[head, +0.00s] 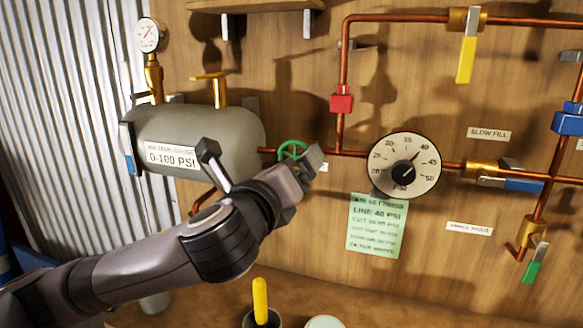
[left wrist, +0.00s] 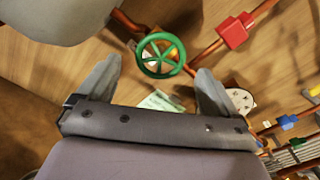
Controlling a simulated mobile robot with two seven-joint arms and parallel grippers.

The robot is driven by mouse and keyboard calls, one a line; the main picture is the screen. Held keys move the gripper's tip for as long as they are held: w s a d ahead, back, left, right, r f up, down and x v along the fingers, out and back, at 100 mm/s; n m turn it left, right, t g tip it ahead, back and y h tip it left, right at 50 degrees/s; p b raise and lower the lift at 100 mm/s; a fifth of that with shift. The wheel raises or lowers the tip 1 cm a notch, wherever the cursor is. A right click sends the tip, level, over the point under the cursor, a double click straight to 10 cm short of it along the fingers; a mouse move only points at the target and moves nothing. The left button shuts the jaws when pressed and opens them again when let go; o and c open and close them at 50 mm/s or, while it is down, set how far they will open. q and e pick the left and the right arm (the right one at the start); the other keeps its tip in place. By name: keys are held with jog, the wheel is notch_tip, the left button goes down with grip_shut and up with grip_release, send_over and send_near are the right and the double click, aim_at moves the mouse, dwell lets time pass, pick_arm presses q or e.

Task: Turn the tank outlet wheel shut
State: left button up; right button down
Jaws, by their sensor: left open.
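The green tank outlet wheel (head: 292,151) sits on the copper pipe just right of the grey tank (head: 240,130) in the head view. It also shows in the left wrist view (left wrist: 161,55), with round rim and spokes. My left gripper (head: 262,157) is in front of the wheel and partly covers it in the head view. In the left wrist view its two fingers (left wrist: 155,82) are spread apart, with the wheel beyond and between their tips. No contact with the wheel is clear. My right gripper is not in view.
A dial gauge (head: 404,166) and a green note (head: 376,225) are right of the wheel. A red fitting (head: 341,102) is on the upright pipe. A yellow-handled valve (head: 466,58) is top right. A yellow handle (head: 260,300) stands in a cup below. A corrugated wall (head: 70,90) is left.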

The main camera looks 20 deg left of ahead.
pick_arm(q)
jog(key=shift+s+a+b, duration=0.1)
jog(key=shift+s+b, duration=0.2)
jog(key=shift+s, duration=2.1)
